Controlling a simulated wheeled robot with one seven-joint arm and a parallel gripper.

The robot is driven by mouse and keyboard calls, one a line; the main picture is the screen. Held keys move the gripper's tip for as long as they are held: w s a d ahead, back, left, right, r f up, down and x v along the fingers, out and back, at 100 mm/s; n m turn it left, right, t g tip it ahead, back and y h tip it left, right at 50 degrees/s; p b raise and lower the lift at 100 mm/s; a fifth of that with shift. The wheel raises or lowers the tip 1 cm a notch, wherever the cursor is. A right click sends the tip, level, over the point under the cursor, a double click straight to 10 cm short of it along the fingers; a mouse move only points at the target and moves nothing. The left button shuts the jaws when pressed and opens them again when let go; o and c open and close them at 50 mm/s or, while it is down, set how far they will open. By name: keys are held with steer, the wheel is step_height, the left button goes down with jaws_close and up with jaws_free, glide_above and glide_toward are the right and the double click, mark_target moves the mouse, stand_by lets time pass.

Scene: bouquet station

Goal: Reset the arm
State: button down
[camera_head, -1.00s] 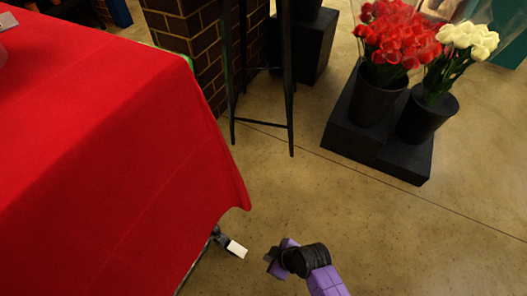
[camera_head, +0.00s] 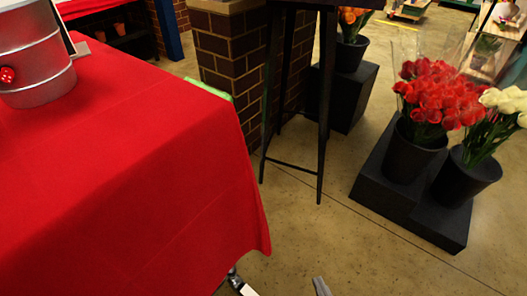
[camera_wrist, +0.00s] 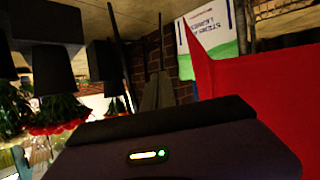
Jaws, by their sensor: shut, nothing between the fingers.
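My gripper (camera_wrist: 157,94) shows in the wrist view as a narrow grey wedge, its fingers together with nothing between them. In the head view only a small grey tip (camera_head: 321,288), which seems to be part of my gripper, shows at the bottom edge. It is over the floor, to the right of the red-covered table (camera_head: 140,170).
A silver metal can (camera_head: 35,60) stands on the table. A dark stand (camera_head: 322,110) and brick pillar (camera_head: 232,55) are behind. Black buckets of red flowers (camera_head: 440,95) and white flowers (camera_head: 490,130) stand on a black block (camera_head: 400,205) at right. Open floor (camera_head: 350,250) lies between.

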steer(key=s+d+r+m+t+h, duration=0.1)
steer(key=s+d+r+m, duration=0.15)
steer(key=s+r, duration=0.7)
steer(key=s+d+r+m+t+h, duration=0.1)
steer(key=s+d+r+h, duration=0.15)
steer(key=s+r, duration=0.75)
step_height(320, 180, up, 22)
steer(key=p, duration=2.3)
steer(key=shift+s+d+r+y+p, duration=0.15)
steer(key=shift+s+d+y+p, duration=0.2)
steer(key=shift+s+d+y, duration=0.1)
